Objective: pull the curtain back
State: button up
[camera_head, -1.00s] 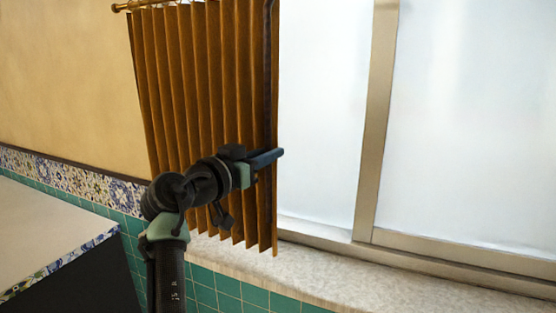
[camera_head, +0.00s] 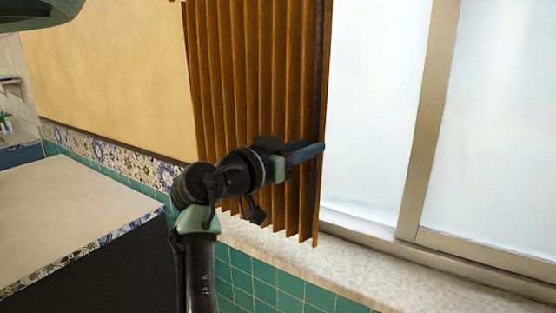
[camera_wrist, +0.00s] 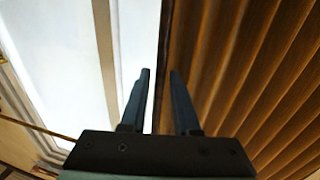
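The pleated orange-brown curtain (camera_head: 260,100) hangs upright in the head view, covering the window's left side. A dark strip (camera_head: 326,60) runs down its right edge. My gripper (camera_head: 318,150) lies across the curtain's right part at about mid-height, its tips by the dark strip. In the wrist view, my gripper's two fingers (camera_wrist: 160,72) are parted, with a visible gap between them. The curtain (camera_wrist: 235,70) fills the right side there, and its dark edge shows in the gap. I see no clear contact between the fingers and the curtain.
A frosted window (camera_head: 375,110) with a beige frame (camera_head: 428,120) is to the right. A pale stone sill (camera_head: 350,270) runs below, over green tiles. A counter (camera_head: 70,215) with a patterned tile edge stands at the left. Plain yellow wall lies left of the curtain.

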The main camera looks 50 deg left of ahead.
jog(key=s+d+b, duration=0.1)
jog(key=s, duration=0.8)
jog(key=shift+s, duration=0.4)
jog(key=w+d+r+t+p, duration=0.2)
jog(key=w+d+r+p, duration=0.15)
jog(key=d+r, duration=0.5)
jog(key=w+d+r+t+p, duration=0.15)
jog(key=w+d+r, duration=0.3)
jog(key=d, duration=0.65)
jog(key=s+d+r+t+p, duration=0.1)
jog(key=s+d+r+t, duration=0.1)
jog(key=d+r, duration=0.3)
jog(key=s+d+r+m+t+h+p, duration=0.1)
jog(key=s+d+r+t+p, duration=0.1)
jog(key=s+d+r, duration=0.3)
jog(key=s+d+r+t+h+p, duration=0.1)
jog(key=s+d+r, duration=0.3)
jog(key=d, duration=0.6)
jog(key=shift+s+r+t+p, duration=0.25)
jog(key=shift+r+t+p, duration=0.15)
jog(key=shift+t, duration=0.15)
